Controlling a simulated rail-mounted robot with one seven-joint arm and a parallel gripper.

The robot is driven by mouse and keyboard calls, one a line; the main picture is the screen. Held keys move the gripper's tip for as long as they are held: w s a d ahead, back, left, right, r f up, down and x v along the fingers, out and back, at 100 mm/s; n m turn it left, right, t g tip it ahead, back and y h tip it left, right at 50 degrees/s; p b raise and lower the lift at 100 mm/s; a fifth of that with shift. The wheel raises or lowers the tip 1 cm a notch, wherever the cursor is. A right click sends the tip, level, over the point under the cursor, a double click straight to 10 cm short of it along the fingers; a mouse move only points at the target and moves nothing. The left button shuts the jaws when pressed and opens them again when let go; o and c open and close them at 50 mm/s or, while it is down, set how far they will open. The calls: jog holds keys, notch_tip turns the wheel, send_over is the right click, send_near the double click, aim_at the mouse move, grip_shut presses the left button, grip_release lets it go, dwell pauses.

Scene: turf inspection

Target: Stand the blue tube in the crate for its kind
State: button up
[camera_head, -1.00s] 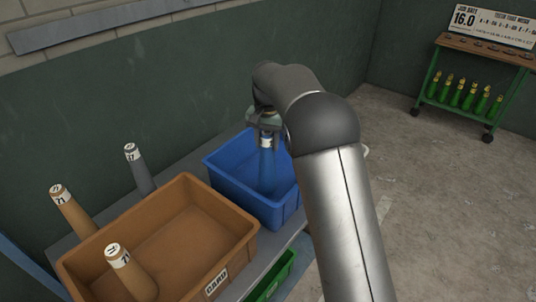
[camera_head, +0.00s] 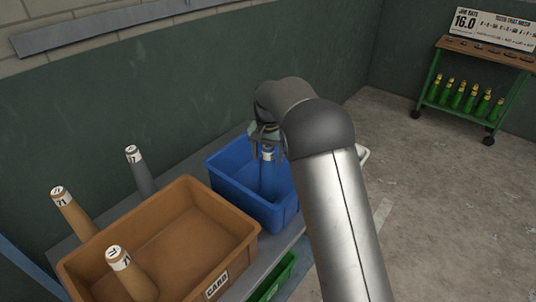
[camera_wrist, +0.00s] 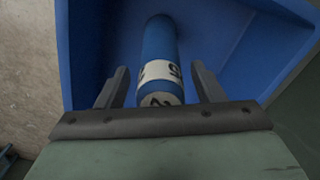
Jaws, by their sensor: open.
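The blue tube (camera_head: 267,176) stands inside the blue crate (camera_head: 227,185), its white-labelled end up. In the wrist view the blue tube (camera_wrist: 160,50) runs down into the blue crate (camera_wrist: 225,25), its labelled end nearest me. My gripper (camera_head: 266,142) is above the crate at the tube's top. In the wrist view my gripper's fingers (camera_wrist: 160,88) are spread either side of the labelled end, with a gap visible on each side. The tube's lower end is partly hidden by the crate wall in the head view.
A green crate (camera_head: 272,280) is low in front.

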jog(key=shift+r, duration=0.15)
notch_tip(320, 180, up, 12)
jog(key=shift+s+d+r, duration=0.15)
jog(key=shift+s+d, duration=0.1)
jog(key=shift+d, duration=0.1)
jog(key=s+d+r+n, duration=0.1)
jog(key=s+d, duration=0.8)
jog(key=s, duration=0.4)
jog(key=s+d+f, duration=0.2)
jog(key=s+f, duration=0.1)
jog(key=s, duration=0.5)
jog(key=s+d+f+n, duration=0.1)
jog(key=s+d+f, duration=0.1)
jog(key=s, duration=0.6)
jog(key=s+d+f+n, duration=0.1)
jog(key=s+f, duration=0.3)
jog(key=s, duration=0.4)
jog(key=shift+s+d, duration=0.25)
jog(key=shift+d, duration=0.15)
